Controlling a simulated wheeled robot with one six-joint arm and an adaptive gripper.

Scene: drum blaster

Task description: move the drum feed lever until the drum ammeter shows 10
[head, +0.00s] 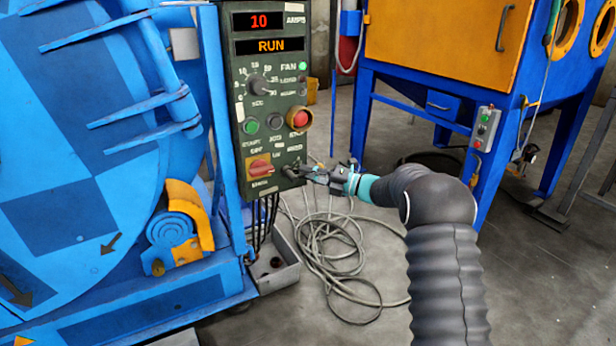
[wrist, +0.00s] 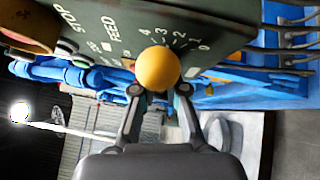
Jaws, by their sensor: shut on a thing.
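The drum ammeter (head: 259,21) at the top of the dark green control panel (head: 248,75) shows a red 10, with AMPS beside it. The drum feed lever's round orange knob (wrist: 158,67) is in the wrist view, in front of the FEED scale marked 0 to 4. The knob hides part of the panel and the lever's shaft. My gripper (wrist: 158,92) is shut on the knob, one finger on each side. In the head view my gripper (head: 312,172) is at the panel's lower right, and the lever is hard to make out.
A display (head: 270,45) below the ammeter reads RUN. A red button (head: 300,118), a green button (head: 251,126) and a red switch (head: 260,167) are close by on the panel. Loose cables (head: 335,245) lie on the floor below. A blue and orange cabinet (head: 440,40) stands behind.

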